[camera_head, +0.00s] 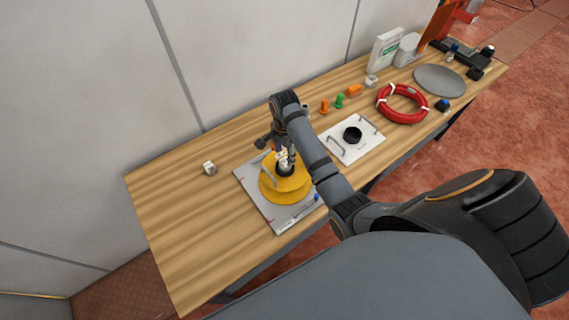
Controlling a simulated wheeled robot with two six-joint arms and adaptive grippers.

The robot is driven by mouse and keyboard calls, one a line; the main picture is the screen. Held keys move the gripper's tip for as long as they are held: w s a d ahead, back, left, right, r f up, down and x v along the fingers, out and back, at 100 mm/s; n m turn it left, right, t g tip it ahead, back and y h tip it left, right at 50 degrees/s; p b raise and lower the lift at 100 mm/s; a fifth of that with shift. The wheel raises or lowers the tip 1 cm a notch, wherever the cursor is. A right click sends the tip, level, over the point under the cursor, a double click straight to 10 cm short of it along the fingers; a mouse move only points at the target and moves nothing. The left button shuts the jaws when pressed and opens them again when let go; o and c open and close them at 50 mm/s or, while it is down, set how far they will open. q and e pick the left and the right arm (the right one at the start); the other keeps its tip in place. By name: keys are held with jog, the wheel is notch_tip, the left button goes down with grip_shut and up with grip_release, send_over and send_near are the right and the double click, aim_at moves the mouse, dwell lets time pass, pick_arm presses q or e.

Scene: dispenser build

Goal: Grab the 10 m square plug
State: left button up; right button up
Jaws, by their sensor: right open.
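Two small whitish cube-shaped pieces with dark marks lie on the wooden table. One cube (210,168) is alone at the left, and the other cube (371,81) is near the back right. Any size marking is too small to read, so I cannot tell which is the 10 m plug. My right gripper (283,160) is open and points down over the middle of a round yellow dispenser part (272,186). Small white and dark parts show at its fingertips; I cannot tell whether it touches them. My left gripper is out of view.
The yellow part sits on a grey plate (250,184). A white plate (340,150) with handles and a black ring (352,135) lies to its right. Orange and green plugs (339,100), a red hose ring (383,107) and a grey disc (440,79) stand farther right. The table's left end is mostly clear.

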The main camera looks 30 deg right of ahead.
aim_at(285, 160)
notch_tip(285, 160, down, 5)
jog(key=shift+d+r+p, duration=0.15)
jog(key=shift+r+p, duration=0.05)
jog(key=shift+p, duration=0.85)
jog(key=shift+f, duration=0.2)
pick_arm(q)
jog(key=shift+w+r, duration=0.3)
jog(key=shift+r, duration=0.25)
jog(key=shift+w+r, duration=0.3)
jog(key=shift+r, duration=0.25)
pick_arm(e)
jog(key=shift+c, duration=0.2)
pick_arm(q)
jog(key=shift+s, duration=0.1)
pick_arm(e)
grip_shut()
